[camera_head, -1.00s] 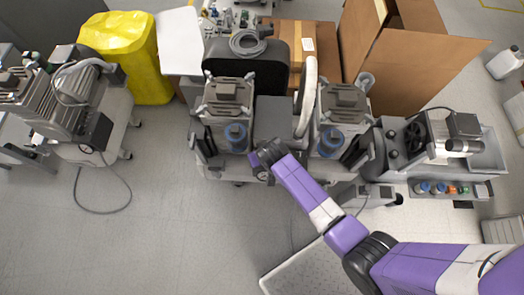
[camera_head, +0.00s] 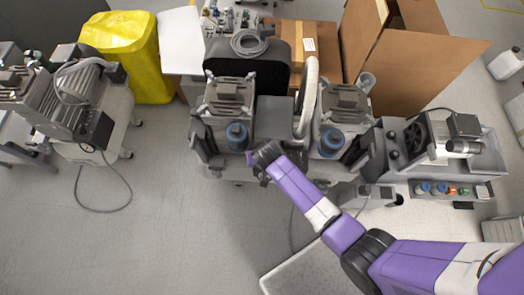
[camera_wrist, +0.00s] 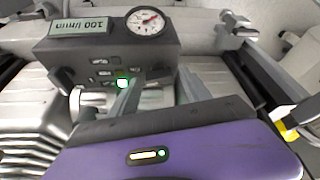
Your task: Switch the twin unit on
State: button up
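The twin unit (camera_head: 272,112) stands in the middle of the head view, with two grey motor heads and blue-capped parts side by side. Its dark control box (camera_wrist: 105,55) fills the upper left of the wrist view, with a "100 l/min" label, a round gauge (camera_wrist: 146,21) and several small switches or marks. In the head view my gripper (camera_head: 262,158) is at the unit's front.
Another compressor (camera_head: 80,100) stands at left with a cable on the floor. One more unit (camera_head: 440,150) stands close on the right. A yellow bag (camera_head: 122,55) and open cardboard box (camera_head: 405,60) are behind. The floor at front left is clear.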

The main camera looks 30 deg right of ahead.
dwell(0.3)
jog(key=p+v, duration=0.1)
jog(key=v, duration=0.6)
jog(key=shift+s+r, duration=0.2)
jog(key=shift+r, duration=0.15)
